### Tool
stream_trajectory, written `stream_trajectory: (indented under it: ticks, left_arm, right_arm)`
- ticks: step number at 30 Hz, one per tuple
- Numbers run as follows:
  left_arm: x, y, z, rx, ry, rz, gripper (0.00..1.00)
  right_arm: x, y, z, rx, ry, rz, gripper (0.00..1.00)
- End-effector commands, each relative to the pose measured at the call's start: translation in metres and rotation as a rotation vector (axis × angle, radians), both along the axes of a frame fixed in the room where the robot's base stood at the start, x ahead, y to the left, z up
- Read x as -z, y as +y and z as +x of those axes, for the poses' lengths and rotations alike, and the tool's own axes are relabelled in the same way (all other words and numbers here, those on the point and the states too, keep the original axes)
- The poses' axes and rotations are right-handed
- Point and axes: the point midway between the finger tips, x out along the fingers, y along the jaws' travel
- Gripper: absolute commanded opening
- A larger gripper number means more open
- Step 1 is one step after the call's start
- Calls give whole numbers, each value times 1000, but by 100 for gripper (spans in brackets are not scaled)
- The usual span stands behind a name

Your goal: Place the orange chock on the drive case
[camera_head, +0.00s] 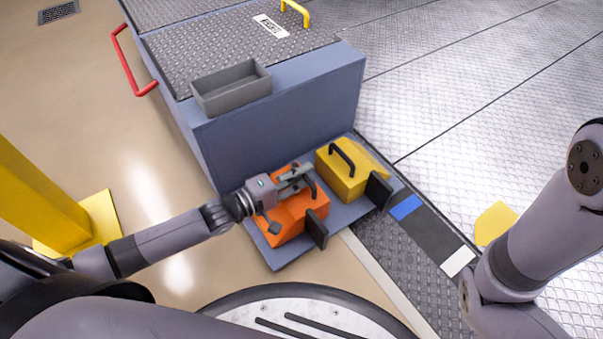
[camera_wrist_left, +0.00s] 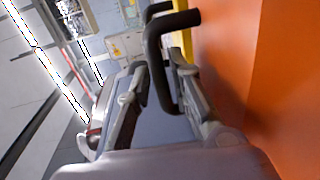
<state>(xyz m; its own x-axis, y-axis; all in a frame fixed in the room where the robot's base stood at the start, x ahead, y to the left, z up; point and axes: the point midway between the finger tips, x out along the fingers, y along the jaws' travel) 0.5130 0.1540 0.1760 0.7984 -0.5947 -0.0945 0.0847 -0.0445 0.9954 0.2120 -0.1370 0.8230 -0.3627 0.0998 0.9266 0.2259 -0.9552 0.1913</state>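The orange chock (camera_head: 302,213), with a black handle and a dark end plate, sits on a low blue-grey ledge (camera_head: 282,257) at the foot of the large blue-grey case (camera_head: 290,115). My left gripper (camera_head: 295,178) reaches over the chock at its handle. In the left wrist view, the fingers (camera_wrist_left: 160,70) converge on both sides of the black handle (camera_wrist_left: 158,45), close against it. The orange body (camera_wrist_left: 245,70) fills the right side of that view. The chock still appears to rest on the ledge. My right arm shows at the right, its gripper out of frame.
A yellow chock (camera_head: 345,178) with a black handle stands right beside the orange one. An open grey tray (camera_head: 232,91) sits at the front edge of the case top (camera_head: 235,40). A red rail (camera_head: 124,60) is on the case's left. A yellow post (camera_head: 40,195) stands at left.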

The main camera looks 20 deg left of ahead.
Motion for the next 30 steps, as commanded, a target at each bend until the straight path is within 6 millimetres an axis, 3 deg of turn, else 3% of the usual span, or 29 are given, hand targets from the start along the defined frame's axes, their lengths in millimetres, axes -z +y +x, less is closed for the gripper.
stream_trajectory:
  ticks: [3, 14, 30]
  left_arm:
    - [0, 0, 0, 0, 0, 0, 30]
    - [-2, 2, -2, 0, 1, 1, 30]
    - [-13, 61, -81, -1, 4, 3, 30]
  right_arm:
    - [0, 0, 0, 0, 0, 0, 73]
    - [-3, 0, 0, 0, 0, 0, 73]
    - [-61, 0, 0, 1, 0, 0, 73]
